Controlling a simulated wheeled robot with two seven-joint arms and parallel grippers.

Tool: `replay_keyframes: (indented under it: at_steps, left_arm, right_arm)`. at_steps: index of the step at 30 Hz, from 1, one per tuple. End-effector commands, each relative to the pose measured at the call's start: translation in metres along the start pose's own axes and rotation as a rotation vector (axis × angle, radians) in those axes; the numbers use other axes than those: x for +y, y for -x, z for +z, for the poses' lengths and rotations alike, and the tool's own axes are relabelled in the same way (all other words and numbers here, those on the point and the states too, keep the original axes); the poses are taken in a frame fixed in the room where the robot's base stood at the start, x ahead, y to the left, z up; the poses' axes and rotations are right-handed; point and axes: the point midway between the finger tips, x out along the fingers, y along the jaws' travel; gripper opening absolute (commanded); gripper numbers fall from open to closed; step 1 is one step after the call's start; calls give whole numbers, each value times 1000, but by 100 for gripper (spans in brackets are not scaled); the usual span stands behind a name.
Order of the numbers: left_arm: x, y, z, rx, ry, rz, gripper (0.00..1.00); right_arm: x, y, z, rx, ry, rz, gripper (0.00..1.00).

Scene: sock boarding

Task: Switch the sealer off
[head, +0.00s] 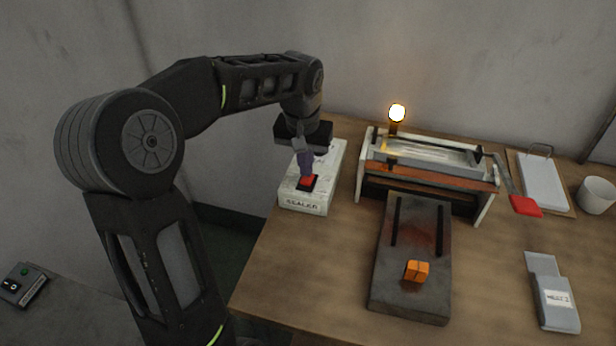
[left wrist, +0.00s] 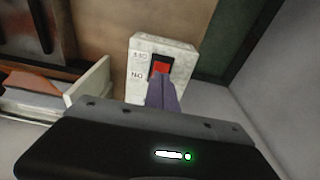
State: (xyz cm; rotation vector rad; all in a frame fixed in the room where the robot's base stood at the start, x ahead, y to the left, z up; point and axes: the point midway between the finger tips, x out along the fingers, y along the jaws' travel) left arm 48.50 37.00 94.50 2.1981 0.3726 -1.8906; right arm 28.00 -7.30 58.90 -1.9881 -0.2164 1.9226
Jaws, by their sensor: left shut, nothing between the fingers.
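The sealer switch box (head: 318,203) is a pale box labelled SEALER at the left end of the wooden table. Its red rocker switch (head: 308,182) sits on top, and it also shows in the left wrist view (left wrist: 160,67). My left gripper (head: 306,174) is shut and empty, pointing down with its fingertips at the red rocker. In the left wrist view the fingertips (left wrist: 159,80) cover the rocker's near part. I cannot tell whether they touch it. The sealer (head: 430,165) stands right of the box, with a lit lamp (head: 397,113) at its back. My right gripper is not in view.
A dark plate (head: 409,285) with an orange block (head: 416,270) lies in front of the sealer. Another control box (head: 22,285) is at the lower left.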

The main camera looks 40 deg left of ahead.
Motion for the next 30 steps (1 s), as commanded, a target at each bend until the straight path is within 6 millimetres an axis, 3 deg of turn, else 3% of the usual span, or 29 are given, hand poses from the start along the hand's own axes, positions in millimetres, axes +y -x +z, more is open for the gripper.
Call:
replay_keyframes:
  at_steps: [30]
  left_arm:
    - [0,-16,3,-1,0,0,0]
  right_arm:
    - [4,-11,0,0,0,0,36]
